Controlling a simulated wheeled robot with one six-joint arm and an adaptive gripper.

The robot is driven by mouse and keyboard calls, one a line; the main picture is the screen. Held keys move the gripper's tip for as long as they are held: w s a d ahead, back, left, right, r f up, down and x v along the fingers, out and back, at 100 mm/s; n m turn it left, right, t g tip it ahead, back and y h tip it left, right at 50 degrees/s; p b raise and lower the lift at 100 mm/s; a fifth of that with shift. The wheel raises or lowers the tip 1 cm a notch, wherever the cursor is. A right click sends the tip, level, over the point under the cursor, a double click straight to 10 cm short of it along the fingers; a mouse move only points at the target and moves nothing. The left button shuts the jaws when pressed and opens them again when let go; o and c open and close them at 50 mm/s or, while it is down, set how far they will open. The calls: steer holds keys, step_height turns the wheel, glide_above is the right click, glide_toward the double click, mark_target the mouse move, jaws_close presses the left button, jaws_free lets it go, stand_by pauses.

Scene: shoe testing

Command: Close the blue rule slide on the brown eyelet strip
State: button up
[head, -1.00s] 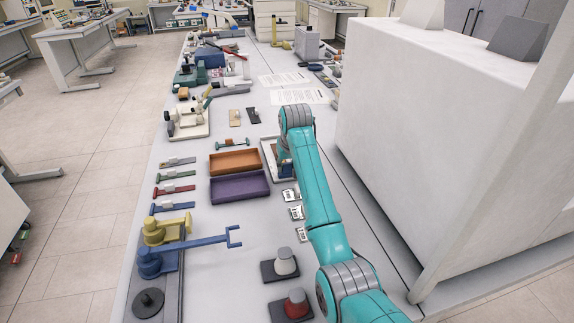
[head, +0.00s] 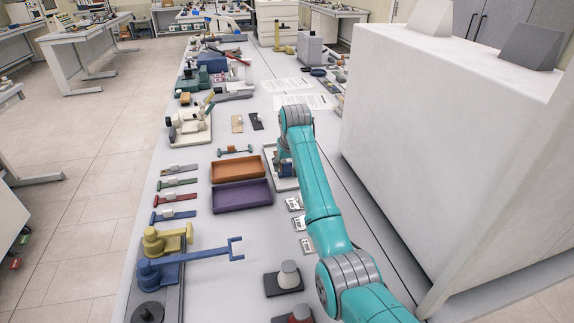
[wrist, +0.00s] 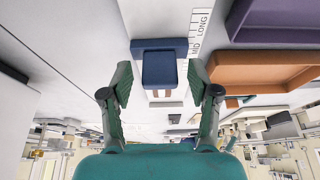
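The blue rule slide (wrist: 160,67) shows in the wrist view on a pale board, beside a printed scale (wrist: 198,35) reading MID and LONG. Small brown parts (wrist: 168,93), probably the brown eyelet strip, show just past the slide's edge; the slide hides the rest. My gripper (wrist: 161,80) is open, with its green fingers on either side of the slide in the picture and a visible gap to each side. In the head view my arm partly hides the pale board (head: 270,153), and a bit of blue (head: 286,167) shows by the gripper.
An orange tray (head: 238,157) and a purple tray (head: 271,193) lie left of the board. Several white printed cards (head: 294,204) lie near my arm. A blue forked arm (head: 212,252) stands front left. A large white cabinet (head: 440,125) stands close on the right.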

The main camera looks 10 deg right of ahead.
steer(key=v, duration=1.2)
